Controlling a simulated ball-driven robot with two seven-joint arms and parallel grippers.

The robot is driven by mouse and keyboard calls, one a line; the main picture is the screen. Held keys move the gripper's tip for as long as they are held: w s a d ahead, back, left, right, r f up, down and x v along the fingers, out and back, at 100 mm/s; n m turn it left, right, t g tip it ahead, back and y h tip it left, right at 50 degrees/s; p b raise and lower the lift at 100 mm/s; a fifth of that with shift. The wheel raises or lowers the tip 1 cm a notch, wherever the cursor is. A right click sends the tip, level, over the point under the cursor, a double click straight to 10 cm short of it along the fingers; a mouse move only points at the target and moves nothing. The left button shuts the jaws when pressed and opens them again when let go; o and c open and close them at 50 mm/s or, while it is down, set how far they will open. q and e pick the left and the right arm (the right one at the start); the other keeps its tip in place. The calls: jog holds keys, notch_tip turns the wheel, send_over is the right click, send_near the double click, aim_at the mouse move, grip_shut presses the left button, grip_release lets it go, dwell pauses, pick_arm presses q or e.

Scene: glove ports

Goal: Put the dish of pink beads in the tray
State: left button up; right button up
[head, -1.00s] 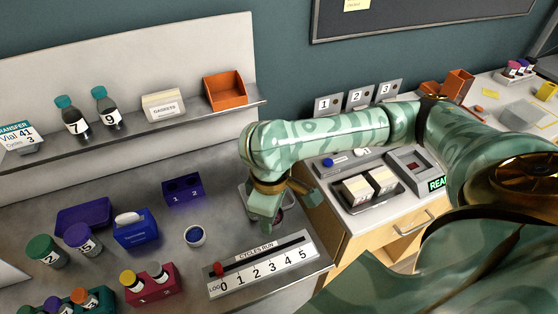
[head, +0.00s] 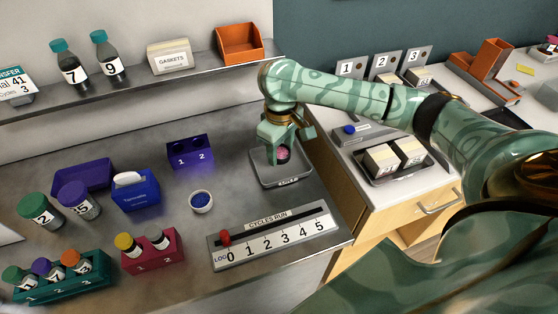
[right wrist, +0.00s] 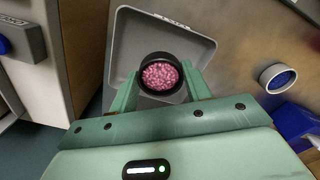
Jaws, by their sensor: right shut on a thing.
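The dish of pink beads (head: 283,154) is a small round dish, dark-rimmed in the right wrist view (right wrist: 160,75). My right gripper (head: 279,150) is shut on it, with one finger on each side in the right wrist view (right wrist: 160,88). The grey tray (head: 284,184) stands at the right end of the steel bench. The dish is over the tray's inside, and the tray's rim also shows around it in the right wrist view (right wrist: 190,35). I cannot tell whether the dish touches the tray floor. My left gripper is out of view.
A dish of blue beads (head: 201,202) stands left of the tray. A purple two-hole block (head: 190,153) is behind it, and the cycles counter (head: 275,240) is in front. A shelf (head: 140,83) runs along the back. The bench's right edge is close to the tray.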

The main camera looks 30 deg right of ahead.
aim_at(280, 154)
jog(key=shift+w+d+f, duration=0.1)
jog(key=shift+w+f, duration=0.1)
jog(key=shift+f, duration=0.25)
notch_tip(280, 154, down, 4)
jog(key=b, duration=0.3)
jog(key=shift+w+d+r, duration=0.1)
jog(key=shift+w+r, duration=0.05)
jog(key=shift+r, duration=0.35)
jog(key=shift+f, duration=0.1)
jog(key=o, duration=1)
jog(key=shift+c, duration=0.2)
